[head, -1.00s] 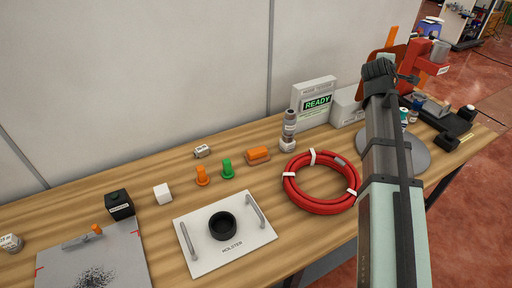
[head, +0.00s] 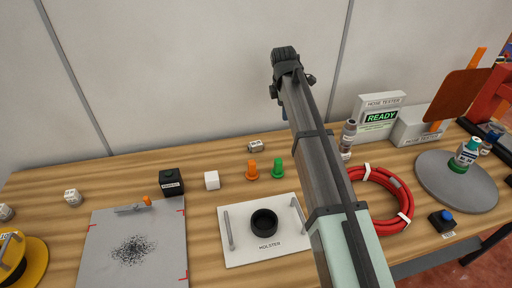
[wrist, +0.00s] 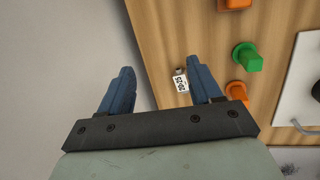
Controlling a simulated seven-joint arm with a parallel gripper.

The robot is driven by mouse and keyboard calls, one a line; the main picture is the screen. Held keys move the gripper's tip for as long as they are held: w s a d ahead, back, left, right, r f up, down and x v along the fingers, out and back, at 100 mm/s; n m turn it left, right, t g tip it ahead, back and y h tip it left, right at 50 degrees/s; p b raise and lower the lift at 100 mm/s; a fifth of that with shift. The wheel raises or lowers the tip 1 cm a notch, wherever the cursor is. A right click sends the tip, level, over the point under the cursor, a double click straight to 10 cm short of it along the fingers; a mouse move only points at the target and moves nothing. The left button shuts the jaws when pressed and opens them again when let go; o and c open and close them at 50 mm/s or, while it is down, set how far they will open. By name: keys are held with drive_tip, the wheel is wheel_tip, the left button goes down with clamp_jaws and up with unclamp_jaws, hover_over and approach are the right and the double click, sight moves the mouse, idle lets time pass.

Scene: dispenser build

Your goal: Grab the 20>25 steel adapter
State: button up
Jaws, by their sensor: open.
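A small pale adapter with a dark-lettered label (wrist: 181,81) lies on the wooden table near its back edge. Its label looks like 20>25 in the wrist view, but the print is too small to be sure. It also shows in the head view (head: 255,146), behind the orange and green plugs. My gripper (wrist: 161,82) is open and empty, with two blue fingers. The adapter appears beside the right finger's tip, apart from it and lower, on the table. In the head view my arm hides most of the gripper.
Orange (head: 252,169) and green (head: 277,168) plugs stand close by. A white cube (head: 211,180), a black box (head: 172,182) and the holster plate (head: 235,258) are nearer. Other small labelled pieces (head: 72,197) lie left. A red hose coil (head: 401,186) lies right; the wall is behind.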

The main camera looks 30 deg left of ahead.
drive_tip(key=s+a+f+n+g, duration=0.1)
drive_tip(key=s+a+n+g, duration=0.15)
drive_tip(key=s+a, duration=0.5)
hover_over(256, 144)
drive_tip(key=f, duration=0.7)
drive_tip(key=shift+s+f, duration=0.15)
drive_tip(key=shift+s, duration=0.15)
drive_tip(key=shift+w+a+f, duration=0.1)
drive_tip(key=shift+w+f, duration=0.1)
drive_tip(key=shift+f, duration=1.4)
drive_tip(key=shift+w+f, duration=0.15)
drive_tip(key=shift+f, duration=1.45)
clamp_jaws()
